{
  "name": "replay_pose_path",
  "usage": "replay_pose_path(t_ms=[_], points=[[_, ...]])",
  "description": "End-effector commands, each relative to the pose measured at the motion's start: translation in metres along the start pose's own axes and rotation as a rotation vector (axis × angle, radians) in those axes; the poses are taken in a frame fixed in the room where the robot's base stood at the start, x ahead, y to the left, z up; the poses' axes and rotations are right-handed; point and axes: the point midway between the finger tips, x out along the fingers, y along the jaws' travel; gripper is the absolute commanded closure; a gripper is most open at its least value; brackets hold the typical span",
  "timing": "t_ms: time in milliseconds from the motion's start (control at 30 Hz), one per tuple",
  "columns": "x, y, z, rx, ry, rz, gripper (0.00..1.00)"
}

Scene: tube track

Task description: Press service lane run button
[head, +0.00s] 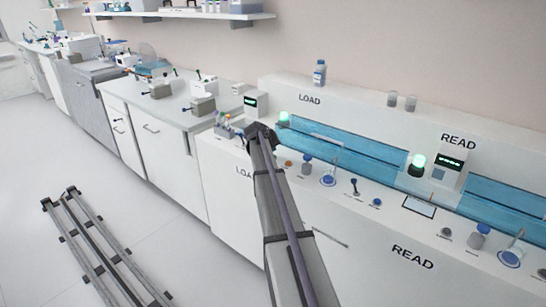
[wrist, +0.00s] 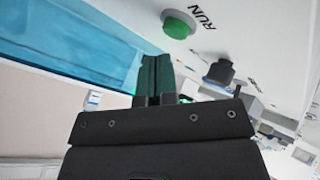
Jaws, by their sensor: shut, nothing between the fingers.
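In the wrist view a round green button (wrist: 178,24) stands on a white panel, with the label RUN (wrist: 204,20) beside it. My gripper (wrist: 154,62) is shut and empty. Its fingertips show below and a little left of the button in that picture, with a visible gap between them. In the head view my gripper (head: 262,132) is over the LOAD end of the bench, by the left end of the blue track. I cannot make out the green RUN button there; my arm covers part of that panel.
A blue track (head: 380,150) runs along the bench, with a lit green lamp (head: 283,118) near my gripper and another (head: 417,164) at READ. A dark knob (wrist: 218,74) stands near the button. Small bottles and holders line the bench front. A rail (head: 100,245) lies on clear floor.

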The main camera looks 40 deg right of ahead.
Motion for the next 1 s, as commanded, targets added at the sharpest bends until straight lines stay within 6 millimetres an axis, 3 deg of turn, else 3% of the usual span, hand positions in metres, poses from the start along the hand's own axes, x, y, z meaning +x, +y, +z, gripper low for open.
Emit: replay_pose_path(t_ms=[1000], points=[[0.0098,-0.0071,0.0071,0.0,0.0,0.0,1.0]])
